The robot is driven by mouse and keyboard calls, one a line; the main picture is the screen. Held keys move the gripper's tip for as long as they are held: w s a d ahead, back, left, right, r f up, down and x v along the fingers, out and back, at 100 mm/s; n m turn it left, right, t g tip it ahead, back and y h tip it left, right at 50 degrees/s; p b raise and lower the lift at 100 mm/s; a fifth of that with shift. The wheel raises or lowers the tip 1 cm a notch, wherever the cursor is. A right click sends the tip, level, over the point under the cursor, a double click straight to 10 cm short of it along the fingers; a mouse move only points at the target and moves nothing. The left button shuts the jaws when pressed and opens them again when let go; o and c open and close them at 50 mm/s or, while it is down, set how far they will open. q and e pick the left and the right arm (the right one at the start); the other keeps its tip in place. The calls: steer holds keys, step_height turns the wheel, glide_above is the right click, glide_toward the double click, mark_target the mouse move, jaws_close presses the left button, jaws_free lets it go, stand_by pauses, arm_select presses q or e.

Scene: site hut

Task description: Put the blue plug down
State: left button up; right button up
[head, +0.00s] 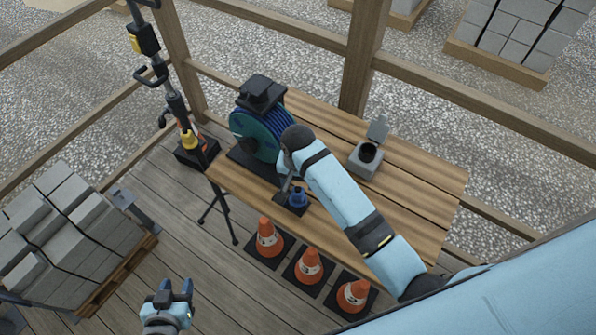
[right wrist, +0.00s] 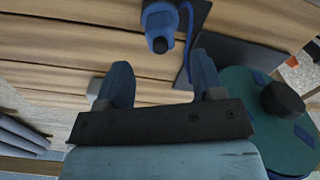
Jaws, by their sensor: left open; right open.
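The blue plug (head: 298,197) sits on a small dark pad (head: 281,204) at the front edge of the wooden table. In the right wrist view the plug (right wrist: 160,22) lies just beyond my right fingertips, with a blue cable beside it. My right gripper (right wrist: 161,60) is open and empty, its two fingers apart and clear of the plug. In the head view my right forearm mostly hides that gripper. My left gripper (head: 176,286) is open and empty, over the deck at the lower left, away from the table.
A cable reel (head: 257,130) stands on the table left of my right arm. A grey socket box (head: 366,160) with a raised lid stands behind the arm. Several orange cones (head: 309,266) line the table's front. A tripod stand (head: 222,200) and a block pallet (head: 75,230) are at left.

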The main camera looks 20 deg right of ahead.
step_height(320, 180, up, 5)
steer(key=s+d+f+n+t+y, duration=0.25)
steer(key=s+f+n+t, duration=0.3)
steer(key=s+f, duration=0.4)
steer(key=s+d+r+n+t, duration=0.1)
steer(key=s+d+n+t, duration=0.2)
steer(key=s+t, duration=0.2)
steer(key=s, duration=0.3)
steer(key=shift+d+r, duration=0.15)
steer(key=shift+d, duration=0.1)
steer(key=shift+s+t, duration=0.15)
steer(key=shift+t, duration=0.1)
